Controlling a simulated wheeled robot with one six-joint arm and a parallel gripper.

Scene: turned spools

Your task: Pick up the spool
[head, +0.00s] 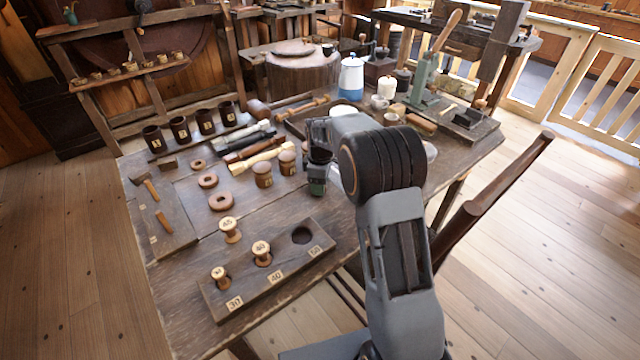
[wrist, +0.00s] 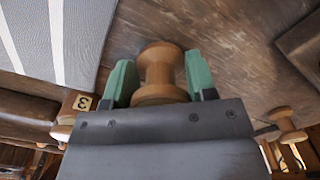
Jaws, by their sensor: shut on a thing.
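In the head view my gripper (head: 317,184) is over the middle of the table, pointing down. The held spool is not made out there. Whether it touches the table cannot be told. Other spools stand at the front: one (head: 230,230) on the table, and two, a middle one (head: 262,253) and a left one (head: 220,278), on a dark labelled board (head: 283,247) with an empty round hole by the label 50.
Dark labelled cups (head: 180,130) line the back left. A blue and white pot (head: 351,78) and a candle (head: 387,88) stand behind. Bare table (head: 190,265) shows left of the board.

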